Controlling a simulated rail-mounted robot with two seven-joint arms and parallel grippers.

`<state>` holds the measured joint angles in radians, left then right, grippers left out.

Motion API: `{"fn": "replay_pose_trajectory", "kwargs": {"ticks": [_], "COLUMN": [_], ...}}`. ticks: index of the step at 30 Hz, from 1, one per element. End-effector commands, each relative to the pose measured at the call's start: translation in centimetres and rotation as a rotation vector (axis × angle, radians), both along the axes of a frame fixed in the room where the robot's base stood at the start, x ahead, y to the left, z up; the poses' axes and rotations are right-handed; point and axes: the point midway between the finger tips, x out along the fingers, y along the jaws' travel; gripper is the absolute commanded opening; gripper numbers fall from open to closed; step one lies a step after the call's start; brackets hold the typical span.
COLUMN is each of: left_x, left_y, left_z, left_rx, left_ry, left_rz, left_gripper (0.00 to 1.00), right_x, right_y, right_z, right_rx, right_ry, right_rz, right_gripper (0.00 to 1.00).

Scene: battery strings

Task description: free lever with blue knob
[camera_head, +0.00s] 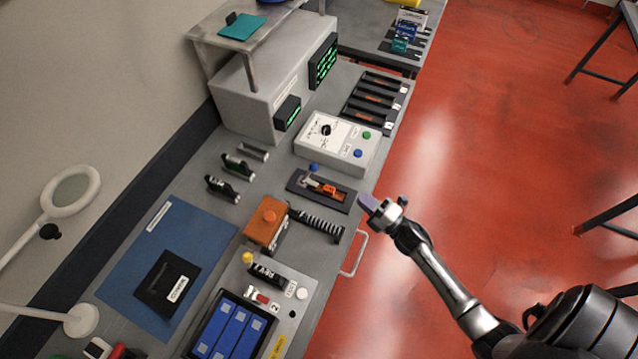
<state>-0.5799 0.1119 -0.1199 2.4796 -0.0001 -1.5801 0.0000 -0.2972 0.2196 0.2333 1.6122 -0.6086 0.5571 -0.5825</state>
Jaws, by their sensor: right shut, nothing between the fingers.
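The lever with the blue knob (313,168) stands on a dark rectangular base plate (338,203) near the bench's right edge. An orange piece (327,190) sits on the same plate, next to the lever. Whether it touches the lever is too small to tell. My right gripper (368,202) is shut and empty, just right of the plate at the bench's edge, apart from the lever. My left gripper is not in view.
A white control box (338,143) with a black dial and coloured buttons stands behind the plate. A black coiled spring (318,224) and an orange block (266,222) lie in front. A metal handle (357,255) juts from the bench edge. Red floor (450,180) is open at right.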

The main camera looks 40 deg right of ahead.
Motion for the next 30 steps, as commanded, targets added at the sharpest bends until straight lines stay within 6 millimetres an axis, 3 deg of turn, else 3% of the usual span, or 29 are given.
{"fn": "replay_pose_trajectory", "kwargs": {"ticks": [6, 20, 25, 30], "left_x": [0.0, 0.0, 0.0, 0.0], "left_y": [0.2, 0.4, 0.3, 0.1], "left_z": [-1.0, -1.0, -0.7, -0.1], "left_rx": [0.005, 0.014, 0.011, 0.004], "left_ry": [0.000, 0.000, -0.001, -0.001], "left_rz": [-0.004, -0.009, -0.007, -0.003], "left_gripper": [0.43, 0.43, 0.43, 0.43], "right_x": [-0.2, -0.2, 1.0, 3.8], "right_y": [-0.1, 0.0, 0.4, 1.1], "right_z": [-1.2, -1.2, -0.8, -0.2], "right_rx": [-0.054, -0.061, -0.059, -0.059], "right_ry": [-0.043, -0.051, -0.051, -0.052], "right_rz": [0.053, 0.062, 0.061, 0.062], "right_gripper": [0.00, 0.00, 0.00, 0.00]}}
